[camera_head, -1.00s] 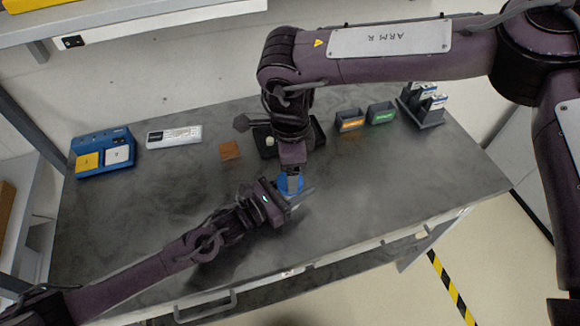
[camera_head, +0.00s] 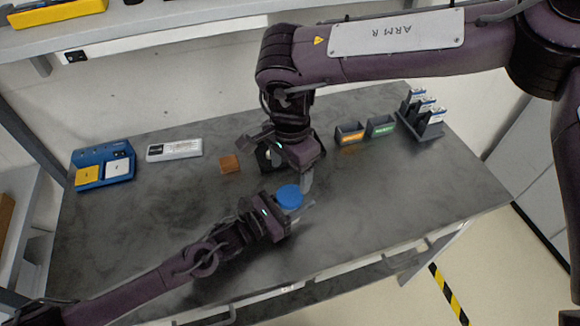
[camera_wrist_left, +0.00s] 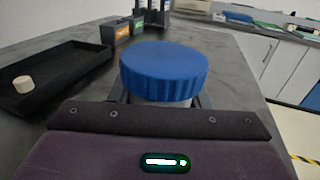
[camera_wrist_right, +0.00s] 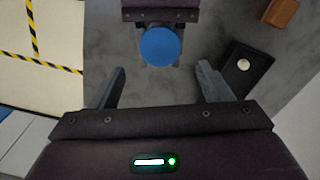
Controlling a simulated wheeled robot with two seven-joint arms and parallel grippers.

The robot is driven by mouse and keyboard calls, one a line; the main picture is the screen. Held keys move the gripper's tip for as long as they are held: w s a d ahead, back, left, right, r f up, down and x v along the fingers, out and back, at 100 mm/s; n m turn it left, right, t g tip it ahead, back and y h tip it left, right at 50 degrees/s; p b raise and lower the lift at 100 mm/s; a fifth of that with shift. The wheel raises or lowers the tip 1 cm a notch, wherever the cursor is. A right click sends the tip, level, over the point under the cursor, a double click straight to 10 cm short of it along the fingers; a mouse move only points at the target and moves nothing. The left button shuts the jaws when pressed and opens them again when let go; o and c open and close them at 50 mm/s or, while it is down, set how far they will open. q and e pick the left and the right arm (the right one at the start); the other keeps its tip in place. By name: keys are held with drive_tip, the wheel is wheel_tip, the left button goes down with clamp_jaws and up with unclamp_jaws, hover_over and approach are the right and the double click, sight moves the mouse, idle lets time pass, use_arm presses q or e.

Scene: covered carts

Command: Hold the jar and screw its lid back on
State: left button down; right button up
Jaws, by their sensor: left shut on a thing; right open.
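The blue ribbed lid (camera_head: 289,196) sits on top of the jar, whose body is mostly hidden below it. In the left wrist view the lid (camera_wrist_left: 164,70) looks level, with a little of the pale jar (camera_wrist_left: 180,103) under its rim. I cannot tell how tightly it is seated. My left gripper (camera_head: 287,214) is shut on the jar from the front left. My right gripper (camera_head: 306,185) is open and empty, close behind and above the lid. In the right wrist view the lid (camera_wrist_right: 160,47) lies beyond the open fingers (camera_wrist_right: 160,80), apart from them.
A black tray (camera_wrist_left: 60,82) with a small pale round piece (camera_wrist_left: 23,84) lies behind the jar. A brown block (camera_head: 229,164), two labelled bins (camera_head: 365,131), a rack (camera_head: 424,125), a blue device (camera_head: 100,168) and a grey device (camera_head: 174,149) stand along the back. The table's front left is clear.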

sight(290, 195)
wheel_tip(290, 195, down, 8)
drive_tip(key=shift+f, duration=0.1)
idle(0.4)
drive_tip(key=c, duration=1)
drive_tip(key=m, duration=0.2)
drive_tip(key=shift+m, duration=0.4)
drive_tip(key=m, duration=0.4)
drive_tip(key=o, duration=1.1)
drive_tip(key=shift+c, duration=0.2)
